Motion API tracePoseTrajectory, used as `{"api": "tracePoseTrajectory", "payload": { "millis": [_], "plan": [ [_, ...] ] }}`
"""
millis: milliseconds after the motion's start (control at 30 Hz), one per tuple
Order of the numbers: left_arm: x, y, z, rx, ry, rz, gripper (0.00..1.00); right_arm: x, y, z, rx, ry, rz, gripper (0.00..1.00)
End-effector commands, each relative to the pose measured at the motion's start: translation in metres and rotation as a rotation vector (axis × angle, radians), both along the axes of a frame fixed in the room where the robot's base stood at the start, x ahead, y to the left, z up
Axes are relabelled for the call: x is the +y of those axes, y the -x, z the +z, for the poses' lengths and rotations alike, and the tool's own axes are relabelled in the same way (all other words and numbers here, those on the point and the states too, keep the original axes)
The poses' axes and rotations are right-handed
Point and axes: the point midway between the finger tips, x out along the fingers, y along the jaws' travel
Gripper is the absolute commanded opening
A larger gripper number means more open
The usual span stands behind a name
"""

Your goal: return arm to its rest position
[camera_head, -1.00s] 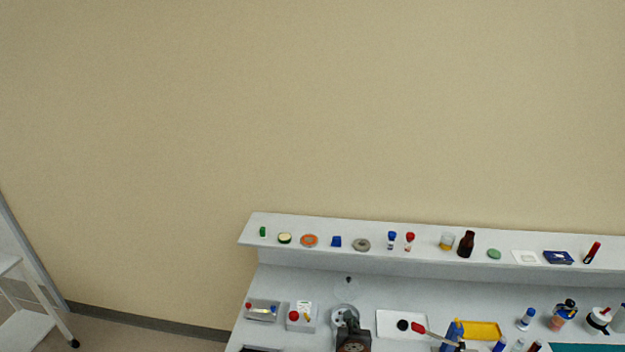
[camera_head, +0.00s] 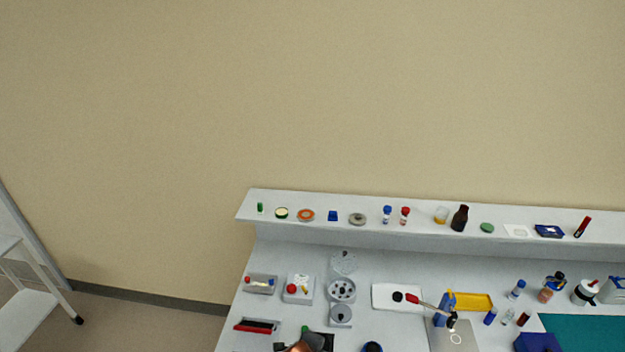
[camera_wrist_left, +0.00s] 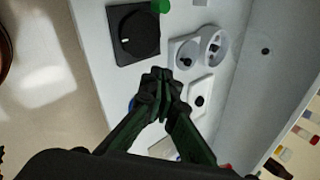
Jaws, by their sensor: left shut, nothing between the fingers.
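My left gripper (camera_wrist_left: 160,88) shows in the left wrist view with its dark fingers together and nothing between them. It is above the white bench (camera_wrist_left: 105,88), near a black square plate with a round disc (camera_wrist_left: 138,34) and a grey device with round openings (camera_wrist_left: 214,46). In the head view the same grey device (camera_head: 342,290) stands on the bench, its round lid raised. I cannot clearly make out the left gripper at the bottom edge of the head view. My right gripper is not in view.
A raised shelf (camera_head: 300,240) with small vials, discs and a brown bottle (camera_head: 460,218) runs along the back. The bench holds a white tray (camera_head: 385,304), a yellow tray (camera_head: 474,301) and a teal mat (camera_head: 590,332). A white cart (camera_head: 30,310) stands left, with clear floor between.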

Motion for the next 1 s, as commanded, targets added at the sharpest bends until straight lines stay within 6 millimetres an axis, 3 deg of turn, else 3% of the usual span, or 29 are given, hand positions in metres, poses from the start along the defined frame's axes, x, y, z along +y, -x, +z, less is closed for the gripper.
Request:
{"api": "tracePoseTrajectory", "payload": {
  "millis": [267,400,500,700,1000],
  "plan": [
    [0.143,0.088,-0.041,0.266,0.418,0.715,0.0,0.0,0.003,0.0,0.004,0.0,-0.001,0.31],
    [0.221,0.145,-0.053,0.336,0.556,1.078,0.0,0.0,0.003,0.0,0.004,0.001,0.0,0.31],
    [0.26,0.178,-0.056,0.352,0.614,1.263,0.0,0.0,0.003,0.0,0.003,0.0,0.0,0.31],
    [0.311,0.227,-0.056,0.354,0.675,1.511,0.0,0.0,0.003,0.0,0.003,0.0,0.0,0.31],
    [0.364,0.287,-0.049,0.326,0.722,1.774,0.0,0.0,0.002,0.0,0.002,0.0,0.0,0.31]
  ]
}}
